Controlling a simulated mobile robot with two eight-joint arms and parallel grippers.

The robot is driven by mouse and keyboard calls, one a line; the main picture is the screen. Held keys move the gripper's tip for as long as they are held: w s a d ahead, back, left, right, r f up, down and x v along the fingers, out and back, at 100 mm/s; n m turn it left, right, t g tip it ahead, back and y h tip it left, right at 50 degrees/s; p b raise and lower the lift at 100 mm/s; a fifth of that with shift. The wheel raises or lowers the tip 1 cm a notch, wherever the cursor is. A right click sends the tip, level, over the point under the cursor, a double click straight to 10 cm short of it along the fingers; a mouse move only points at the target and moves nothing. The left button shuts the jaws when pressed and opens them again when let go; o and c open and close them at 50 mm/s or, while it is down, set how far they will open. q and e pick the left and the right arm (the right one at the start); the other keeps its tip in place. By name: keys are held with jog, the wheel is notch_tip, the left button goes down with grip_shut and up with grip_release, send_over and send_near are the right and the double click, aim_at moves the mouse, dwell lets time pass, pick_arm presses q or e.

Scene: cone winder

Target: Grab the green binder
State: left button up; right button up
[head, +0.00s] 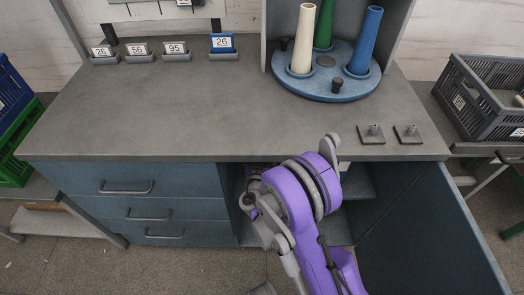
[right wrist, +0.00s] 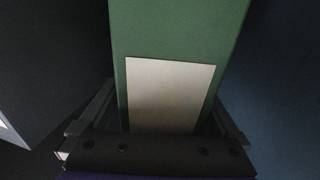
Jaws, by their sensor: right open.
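The green binder (right wrist: 180,28) stands upright in the right wrist view, its spine with a pale blank label (right wrist: 168,95) facing me. My right gripper (right wrist: 162,98) is open, with one finger on each side of the binder's lower part. I cannot tell whether the fingers touch it. In the head view my purple right arm reaches into the open cabinet under the worktop, which hides the gripper and the binder. My left gripper is not in view.
Dark shapes flank the binder; the left one (right wrist: 50,60) has a pale patch. In the head view the cabinet door (head: 430,240) stands open at right, drawers (head: 130,187) are at left. The worktop (head: 220,110) carries a blue cone carousel (head: 330,90) and small card holders (head: 177,55).

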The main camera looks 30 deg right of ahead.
jog(key=shift+w+d, duration=0.2)
grip_shut()
dwell(0.4)
